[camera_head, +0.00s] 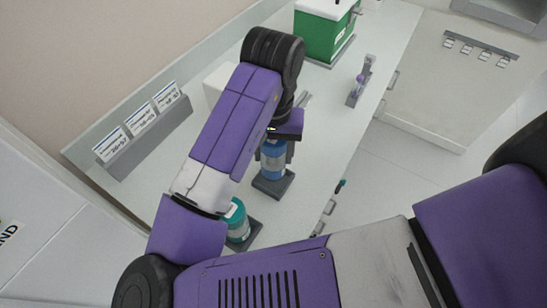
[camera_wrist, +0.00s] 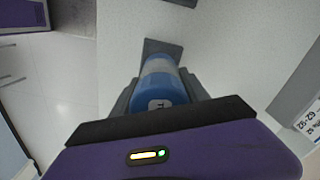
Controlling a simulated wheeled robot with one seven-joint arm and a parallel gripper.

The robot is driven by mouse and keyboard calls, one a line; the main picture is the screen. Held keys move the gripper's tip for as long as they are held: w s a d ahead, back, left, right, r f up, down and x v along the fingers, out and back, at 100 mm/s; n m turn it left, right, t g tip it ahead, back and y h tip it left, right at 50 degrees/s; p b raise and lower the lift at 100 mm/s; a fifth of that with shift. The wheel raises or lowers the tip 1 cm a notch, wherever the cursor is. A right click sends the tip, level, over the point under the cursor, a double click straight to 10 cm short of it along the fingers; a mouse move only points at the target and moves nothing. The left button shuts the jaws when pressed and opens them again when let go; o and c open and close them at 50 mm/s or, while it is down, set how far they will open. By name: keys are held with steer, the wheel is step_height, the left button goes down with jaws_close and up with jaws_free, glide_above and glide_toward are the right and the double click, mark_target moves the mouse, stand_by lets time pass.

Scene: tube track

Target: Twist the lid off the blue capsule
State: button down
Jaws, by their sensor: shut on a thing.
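The blue capsule (camera_head: 272,165) stands upright on a dark grey base (camera_head: 273,187) on the counter. It has blue ends and a paler middle band. My gripper (camera_head: 275,146) is above the capsule and shut on its top, the lid. In the wrist view the capsule (camera_wrist: 161,78) lies between the dark fingers, with a small mark on its blue lid (camera_wrist: 166,98). The fingertips are partly hidden by the wrist housing, and I cannot tell whether the lid has turned.
A teal capsule (camera_head: 236,217) stands on another dark base beneath my arm. A green box (camera_head: 323,35) is at the far end of the counter. A grey stand with a purple item (camera_head: 360,82) is near the right edge. Label cards (camera_head: 139,125) line the left side.

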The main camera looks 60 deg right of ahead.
steer(key=b, duration=0.1)
steer(key=m+b, duration=0.1)
steer(key=b, duration=0.1)
steer(key=shift+f+m, duration=0.3)
steer(key=shift+r, duration=0.1)
steer(key=shift+f, duration=0.9)
steer(key=shift+p, duration=1.3)
steer(key=shift+f+p, duration=0.3)
steer(key=shift+f, duration=0.3)
steer(key=shift+f+p, duration=0.35)
steer(key=shift+p, duration=0.15)
steer(key=shift+f, duration=0.35)
